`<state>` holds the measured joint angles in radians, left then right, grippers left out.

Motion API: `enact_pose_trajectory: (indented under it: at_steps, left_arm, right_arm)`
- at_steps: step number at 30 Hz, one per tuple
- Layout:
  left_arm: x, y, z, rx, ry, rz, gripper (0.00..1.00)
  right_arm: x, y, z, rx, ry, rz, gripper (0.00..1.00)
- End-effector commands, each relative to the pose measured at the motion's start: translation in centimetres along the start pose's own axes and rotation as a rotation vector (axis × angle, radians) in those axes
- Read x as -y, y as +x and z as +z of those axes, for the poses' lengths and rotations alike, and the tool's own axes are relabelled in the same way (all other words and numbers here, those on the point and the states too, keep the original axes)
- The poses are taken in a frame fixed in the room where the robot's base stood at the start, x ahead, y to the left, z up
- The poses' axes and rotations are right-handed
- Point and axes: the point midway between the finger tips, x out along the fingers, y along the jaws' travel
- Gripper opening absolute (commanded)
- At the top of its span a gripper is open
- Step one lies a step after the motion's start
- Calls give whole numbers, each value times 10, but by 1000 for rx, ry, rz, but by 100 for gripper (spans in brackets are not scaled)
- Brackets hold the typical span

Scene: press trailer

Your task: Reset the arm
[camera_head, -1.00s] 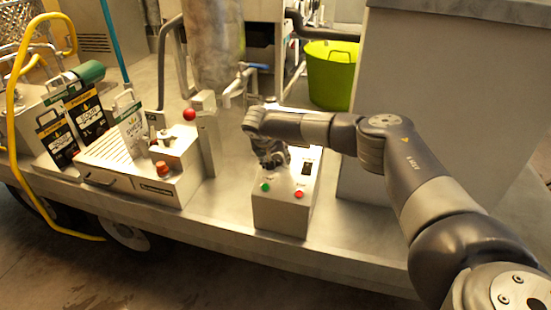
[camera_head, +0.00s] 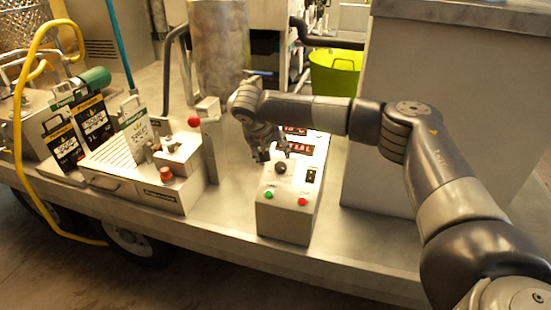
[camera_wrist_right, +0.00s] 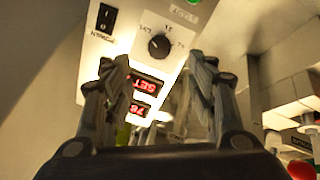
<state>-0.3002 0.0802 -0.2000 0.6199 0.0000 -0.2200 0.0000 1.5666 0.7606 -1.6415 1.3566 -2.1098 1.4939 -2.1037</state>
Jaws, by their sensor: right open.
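My right arm reaches in from the right in the head view. Its gripper (camera_head: 273,156) is open and empty above the pale control box (camera_head: 287,222). The box has a black knob (camera_head: 281,168), a green button (camera_head: 269,195), a red button (camera_head: 302,202), a black switch (camera_head: 311,175) and red lit displays (camera_head: 301,148). In the right wrist view the two fingers (camera_wrist_right: 158,68) stand apart, with the knob (camera_wrist_right: 159,46) and displays (camera_wrist_right: 146,83) showing beyond and between them. The fingers look clear of the knob. My left gripper is not in view.
A pale upright cabinet (camera_head: 440,75) stands right of the box. A post with a red ball (camera_head: 194,121) and a slotted unit (camera_head: 125,160) with cartons (camera_head: 95,122) are left. A green bucket (camera_head: 336,75) is behind. The trailer bed (camera_head: 235,205) beside the box is clear.

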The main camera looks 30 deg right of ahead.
Motion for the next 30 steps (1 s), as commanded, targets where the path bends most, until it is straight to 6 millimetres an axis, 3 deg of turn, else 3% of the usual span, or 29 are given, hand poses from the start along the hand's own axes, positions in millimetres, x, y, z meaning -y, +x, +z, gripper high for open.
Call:
enact_pose_trajectory:
  at_steps: [6, 22, 26, 30]
  left_arm:
    - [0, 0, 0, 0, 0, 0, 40]
    - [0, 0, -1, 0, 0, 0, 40]
    - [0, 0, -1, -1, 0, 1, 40]
    - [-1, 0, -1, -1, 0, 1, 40]
  right_arm:
    - [0, -12, 0, 0, 0, 1, 52]
    - [5, -9, 4, 11, 8, -13, 52]
    - [42, 4, 28, 91, 81, -112, 52]
    - [120, 20, 84, 304, 288, -314, 52]
